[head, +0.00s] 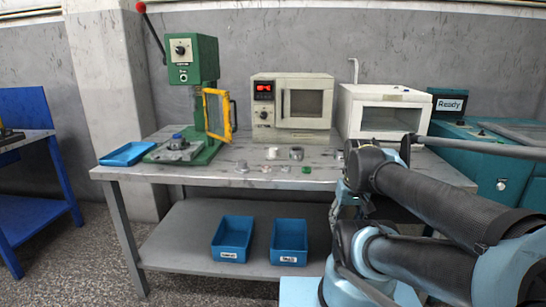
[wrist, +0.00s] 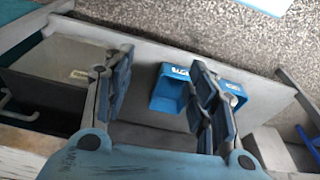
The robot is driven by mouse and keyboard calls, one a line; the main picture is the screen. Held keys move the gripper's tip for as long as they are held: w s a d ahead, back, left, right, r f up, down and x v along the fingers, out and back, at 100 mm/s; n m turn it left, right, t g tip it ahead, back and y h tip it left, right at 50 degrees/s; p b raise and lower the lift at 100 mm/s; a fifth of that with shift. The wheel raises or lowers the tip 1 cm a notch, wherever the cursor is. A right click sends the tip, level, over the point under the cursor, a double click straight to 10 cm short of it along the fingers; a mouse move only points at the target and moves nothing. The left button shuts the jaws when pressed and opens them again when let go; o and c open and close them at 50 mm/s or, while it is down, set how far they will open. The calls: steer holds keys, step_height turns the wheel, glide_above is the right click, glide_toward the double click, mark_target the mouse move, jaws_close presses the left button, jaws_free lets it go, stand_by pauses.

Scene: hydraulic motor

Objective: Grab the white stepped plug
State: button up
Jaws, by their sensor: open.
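Several small parts lie on the grey workbench (head: 215,178) in the head view. A small pale part (head: 242,166) lies near the green press, and a grey ring-like part (head: 296,153) stands before the middle oven. They are too small for me to tell which is the white stepped plug. My gripper (wrist: 160,64) is open in the wrist view, its two fingers wide apart with nothing between them. No plug shows in the wrist view. In the head view my arm is at the right, over the bench's right end, and hides part of it.
A green press (head: 205,95) stands at the bench's left, beside a blue tray (head: 127,153). An oven-like box (head: 264,118) and a white cabinet (head: 352,128) stand at the back. Blue bins (head: 232,240) (head: 289,240) sit on the lower shelf. The bench's front middle is mostly clear.

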steer(key=w+a+r+n+y, duration=0.35)
steer(key=w+a+r, duration=0.2)
steer(key=w, duration=0.45)
steer(key=w+a+r+n+g+y, duration=0.1)
steer(key=w+a+r+n+y, duration=0.35)
steer(key=w, duration=0.55)
steer(key=w+a+r+n+y, duration=0.2)
steer(key=w+a+r+n, duration=0.25)
steer(key=w+r, duration=0.4)
steer(key=n+y, duration=0.3)
steer(key=n, duration=0.2)
glide_toward(276, 149)
step_height(276, 149, up, 6)
steer(key=w+a, duration=0.1)
steer(key=a, duration=0.1)
steer(key=shift+g+y, duration=0.3)
steer(key=shift+g, duration=0.1)
step_height(276, 149, down, 7)
steer(key=shift+w+f, duration=0.1)
steer(key=shift+f, duration=0.05)
steer(key=shift+x, duration=3.8)
steer(key=c, duration=0.7)
